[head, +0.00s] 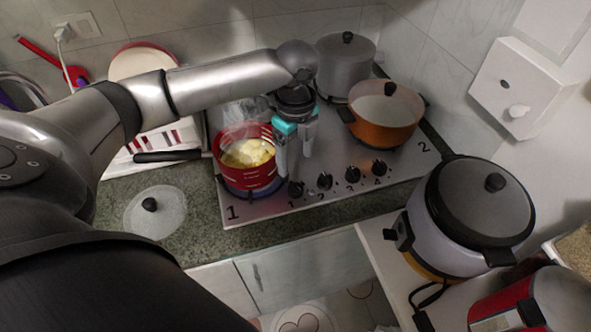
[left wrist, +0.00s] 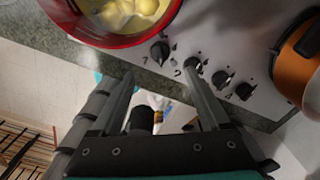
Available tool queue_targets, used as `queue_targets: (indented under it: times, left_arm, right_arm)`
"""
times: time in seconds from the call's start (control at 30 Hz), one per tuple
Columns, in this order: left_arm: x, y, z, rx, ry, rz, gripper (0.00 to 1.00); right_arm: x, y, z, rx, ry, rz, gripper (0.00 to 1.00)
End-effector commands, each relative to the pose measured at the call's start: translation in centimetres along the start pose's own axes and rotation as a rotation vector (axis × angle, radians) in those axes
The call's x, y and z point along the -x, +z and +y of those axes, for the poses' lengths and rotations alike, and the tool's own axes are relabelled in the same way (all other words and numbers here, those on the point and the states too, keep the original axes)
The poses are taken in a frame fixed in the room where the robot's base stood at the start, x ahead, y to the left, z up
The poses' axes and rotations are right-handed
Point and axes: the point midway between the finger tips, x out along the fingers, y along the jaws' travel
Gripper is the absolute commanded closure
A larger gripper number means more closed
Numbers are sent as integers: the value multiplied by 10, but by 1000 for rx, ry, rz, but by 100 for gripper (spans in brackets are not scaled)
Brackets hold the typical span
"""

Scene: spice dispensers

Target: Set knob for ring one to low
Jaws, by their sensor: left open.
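Four dark knobs line the front of the steel stovetop (head: 330,198). The leftmost, the knob for ring one (head: 296,188), is marked 1 and also shows in the left wrist view (left wrist: 160,50). Its exact setting is too small to read. My left gripper (head: 295,162) points down above the knob row, just behind and above the first knob in the head view. A red pot (head: 226,172) with yellow food sits on ring one. My right gripper is out of view.
An orange pot (head: 384,122) and a grey lidded pot (head: 345,68) stand at the back right of the stove. A glass lid (head: 170,212) lies on the counter to the left. A rice cooker (head: 440,222) stands at the right. Steam rises from the red pot.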

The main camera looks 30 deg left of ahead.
Motion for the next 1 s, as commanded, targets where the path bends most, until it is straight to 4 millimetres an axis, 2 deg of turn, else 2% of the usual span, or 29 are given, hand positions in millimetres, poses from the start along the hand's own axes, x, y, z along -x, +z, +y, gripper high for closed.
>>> queue_targets:
  times: [0.03, 0.1, 0.33, 1.0]
  left_arm:
    - [14, 0, -1, -1, -4, -1, 21]
    - [27, 0, -1, 0, -3, 0, 21]
    - [52, 0, 0, -1, -1, 1, 21]
    - [53, -3, 0, 1, 0, 3, 21]
  right_arm:
    - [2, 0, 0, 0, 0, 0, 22]
    - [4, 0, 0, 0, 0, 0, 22]
    - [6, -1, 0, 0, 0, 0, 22]
    - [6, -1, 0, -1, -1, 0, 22]
